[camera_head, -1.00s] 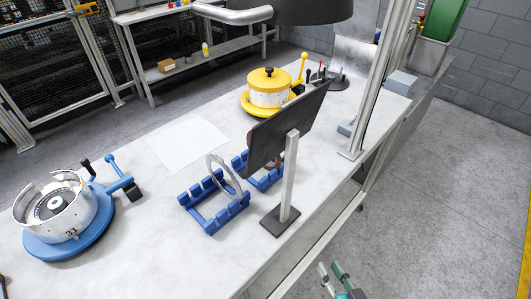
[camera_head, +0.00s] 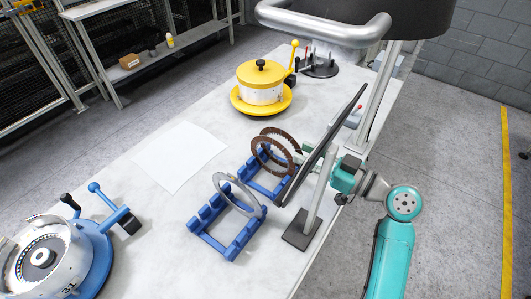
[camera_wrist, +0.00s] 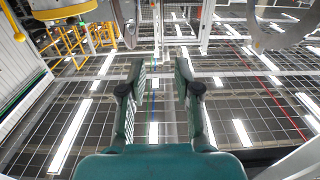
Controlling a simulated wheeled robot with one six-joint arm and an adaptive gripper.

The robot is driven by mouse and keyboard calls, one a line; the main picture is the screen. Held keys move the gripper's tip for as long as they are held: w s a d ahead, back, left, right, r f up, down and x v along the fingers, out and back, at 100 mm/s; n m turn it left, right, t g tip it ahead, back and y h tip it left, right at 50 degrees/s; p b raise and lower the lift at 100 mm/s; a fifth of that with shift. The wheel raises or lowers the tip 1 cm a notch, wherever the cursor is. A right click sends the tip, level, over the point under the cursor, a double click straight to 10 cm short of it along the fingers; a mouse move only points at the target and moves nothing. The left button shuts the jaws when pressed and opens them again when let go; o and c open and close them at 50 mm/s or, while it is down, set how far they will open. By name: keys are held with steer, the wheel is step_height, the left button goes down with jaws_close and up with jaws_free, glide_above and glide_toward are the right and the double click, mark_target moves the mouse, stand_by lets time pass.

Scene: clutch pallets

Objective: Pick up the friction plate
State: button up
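Two brown toothed rings (camera_head: 262,160), which look like friction plates, stand upright in the rear blue rack (camera_head: 248,178). A plain silver-grey ring (camera_head: 258,207) stands tilted in the front blue rack (camera_head: 205,238).
The dark screen on its post (camera_head: 318,195) stands between my arm and the racks. A yellow fixture (camera_head: 262,88) is behind, and a blue-based fixture (camera_head: 92,262) at lower left. A white sheet (camera_head: 178,155) lies on the table. A large curved metal bar (camera_head: 330,32) overhangs the back.

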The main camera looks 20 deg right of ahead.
mark_target(273, 139)
steer(key=x, duration=0.9)
steer(key=shift+w+a, duration=0.2)
steer(key=shift+a, duration=0.15)
steer(key=shift+c, duration=0.2)
jaws_close()
